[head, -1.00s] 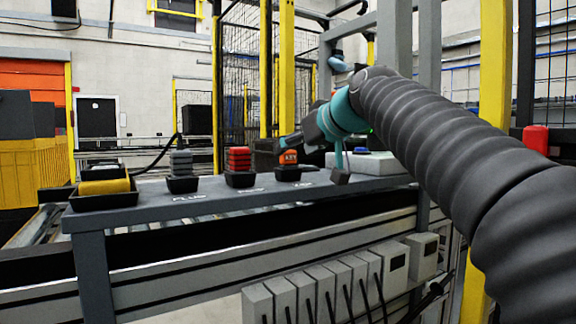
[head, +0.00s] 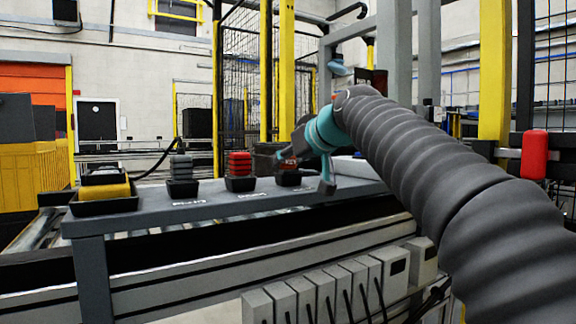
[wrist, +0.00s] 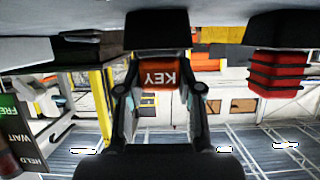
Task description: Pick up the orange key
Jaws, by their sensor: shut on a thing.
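The orange key (wrist: 158,77) is a block with "KEY" on its face, upside down in the wrist view. It sits between the two fingers of my gripper (wrist: 160,88), which are shut on it. In the head view my gripper (head: 291,158) reaches in from the right at the black tray (head: 289,179) on the grey shelf. There the fingers mostly hide the key. In the wrist view the tray (wrist: 158,30) is right at the key; I cannot tell whether the key still touches it.
To the left on the grey shelf (head: 215,206) are a tray with a red stack (head: 240,163), one with a grey stack (head: 180,168), and one with a yellow roll (head: 104,190). The red stack (wrist: 278,75) is close beside my gripper. A white object (head: 350,166) lies behind my gripper.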

